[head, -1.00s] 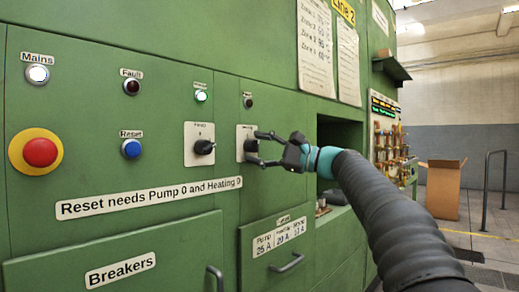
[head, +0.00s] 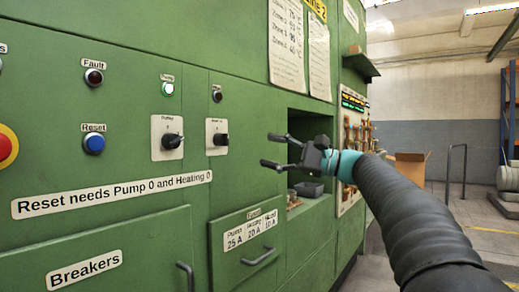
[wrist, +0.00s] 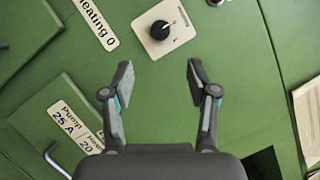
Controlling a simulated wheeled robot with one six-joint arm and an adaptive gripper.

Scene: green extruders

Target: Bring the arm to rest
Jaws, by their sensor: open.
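My gripper (head: 272,150) is open and empty in the head view, in front of the green panel and just right of the heating knob. In the wrist view my gripper (wrist: 159,80) also shows open, its two fingers apart with nothing between them. The black heating knob (head: 220,139) sits on a white plate, apart from the fingers. One knob (wrist: 160,30) also shows on its plate beyond the fingertips in the wrist view. The black pump knob (head: 171,141) is further left. My arm reaches in from the lower right.
A recess (head: 309,130) opens in the panel behind my gripper. A drawer with a handle (head: 258,257) and the breakers door (head: 100,262) are below. A cardboard box (head: 409,168) and a rail (head: 456,170) stand on the floor at right.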

